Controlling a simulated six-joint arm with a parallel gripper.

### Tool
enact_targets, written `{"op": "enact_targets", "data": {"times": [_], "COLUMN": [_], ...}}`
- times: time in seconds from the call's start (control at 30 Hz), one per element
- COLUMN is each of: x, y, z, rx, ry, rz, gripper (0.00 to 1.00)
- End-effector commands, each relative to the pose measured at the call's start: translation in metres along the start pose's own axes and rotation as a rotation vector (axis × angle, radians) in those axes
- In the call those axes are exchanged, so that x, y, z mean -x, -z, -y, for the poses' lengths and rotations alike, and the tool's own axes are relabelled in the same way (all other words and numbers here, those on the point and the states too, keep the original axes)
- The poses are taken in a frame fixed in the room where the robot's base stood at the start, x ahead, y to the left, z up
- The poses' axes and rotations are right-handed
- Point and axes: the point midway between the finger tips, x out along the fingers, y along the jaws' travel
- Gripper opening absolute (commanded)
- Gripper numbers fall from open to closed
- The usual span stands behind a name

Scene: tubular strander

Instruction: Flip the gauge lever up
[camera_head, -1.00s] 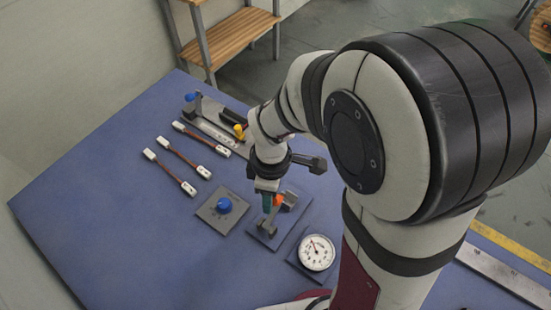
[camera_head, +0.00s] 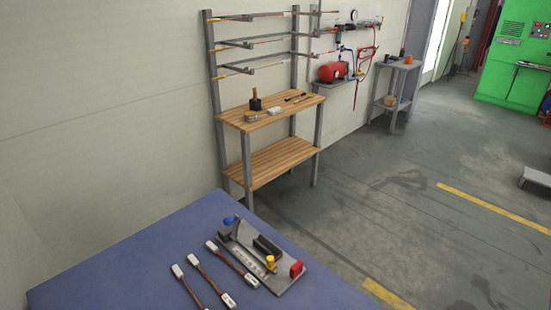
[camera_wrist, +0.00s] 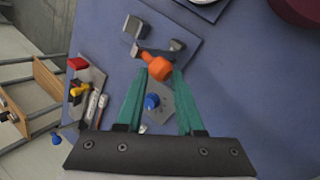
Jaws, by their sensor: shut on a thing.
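The gauge lever's orange knob (camera_wrist: 160,68) is in the wrist view, between the green fingertips of my gripper (camera_wrist: 159,77). My gripper is shut on this knob. The lever sits on a blue-grey base plate (camera_wrist: 188,62) with a grey block on either side. The fingers hide part of the plate, and the lever's exact angle is hard to tell. A white round dial (camera_wrist: 202,1) is cut off at the top edge. The lever and my gripper are out of the head view.
A blue knob (camera_wrist: 151,102) on a grey plate shows between my fingers. In the head view, a fixture (camera_head: 262,258) with blue, yellow and red parts stands on the blue table (camera_head: 130,270), beside several brown links with white ends. A wooden shelf rack (camera_head: 270,115) stands behind.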

Motion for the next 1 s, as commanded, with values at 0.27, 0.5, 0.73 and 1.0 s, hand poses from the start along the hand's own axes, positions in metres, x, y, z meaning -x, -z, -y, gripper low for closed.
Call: {"op": "enact_targets", "data": {"times": [0.27, 0.5, 0.73, 1.0], "x": [-0.005, -0.005, -0.005, 0.029], "y": [-0.017, -0.017, -0.017, -0.012], "z": [0.008, 0.008, 0.007, 0.006], "rx": [-0.017, -0.018, -0.02, -0.016], "ry": [0.012, 0.012, 0.011, 0.007], "rz": [0.056, 0.056, 0.055, 0.038], "gripper": [0.0, 0.54, 0.59, 0.59]}}
